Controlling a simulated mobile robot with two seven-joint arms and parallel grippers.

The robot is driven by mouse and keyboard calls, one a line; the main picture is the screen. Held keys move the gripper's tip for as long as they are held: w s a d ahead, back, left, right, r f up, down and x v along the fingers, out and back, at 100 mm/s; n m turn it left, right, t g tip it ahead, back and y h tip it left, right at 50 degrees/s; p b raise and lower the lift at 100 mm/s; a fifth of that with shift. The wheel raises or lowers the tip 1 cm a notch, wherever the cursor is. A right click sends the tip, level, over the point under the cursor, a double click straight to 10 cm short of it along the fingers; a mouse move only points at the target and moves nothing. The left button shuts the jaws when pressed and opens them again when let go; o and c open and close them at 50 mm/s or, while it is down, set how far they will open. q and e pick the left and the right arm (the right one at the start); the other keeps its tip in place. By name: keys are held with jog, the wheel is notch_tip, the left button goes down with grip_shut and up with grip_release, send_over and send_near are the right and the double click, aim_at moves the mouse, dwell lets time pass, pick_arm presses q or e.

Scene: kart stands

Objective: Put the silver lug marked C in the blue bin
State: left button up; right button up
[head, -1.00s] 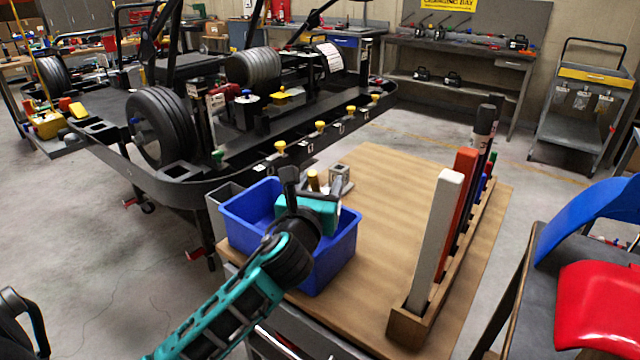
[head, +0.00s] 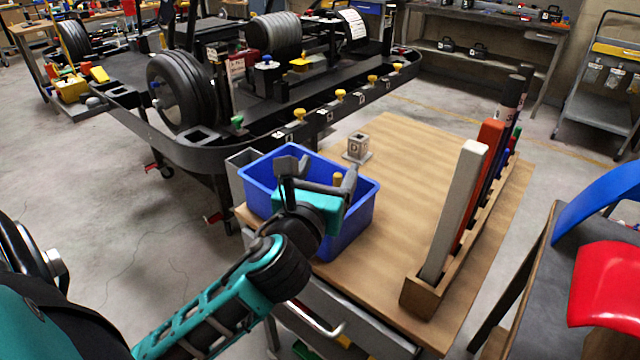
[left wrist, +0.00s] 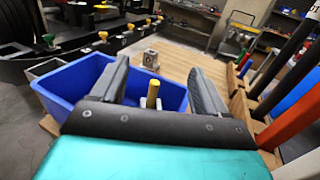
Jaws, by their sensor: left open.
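The blue bin (head: 258,190) stands at the left edge of the wooden tabletop. My left gripper (head: 320,174) is open over the bin, its fingers wide apart. A yellow-topped peg (head: 338,179) shows between the fingers; in the left wrist view the peg (left wrist: 153,93) has a greyish part at its foot. It appears within the bin's outline, apart from both fingers. Whether it rests on the bin floor is hidden. I cannot read a C on it. A silver block (head: 357,148) with a square hole and dark marking stands on the tabletop behind the bin. My right gripper is not in view.
A wooden rack (head: 430,290) with upright white, red and dark bars stands on the right of the tabletop (head: 410,180). The kart frame (head: 200,145), with yellow knobs along its rail, lies behind the bin. The tabletop's middle is clear.

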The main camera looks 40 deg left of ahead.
pick_arm(q)
jog(key=v, duration=0.3)
jog(key=shift+s+d, duration=0.1)
jog(key=shift+s, duration=0.15)
dwell(0.4)
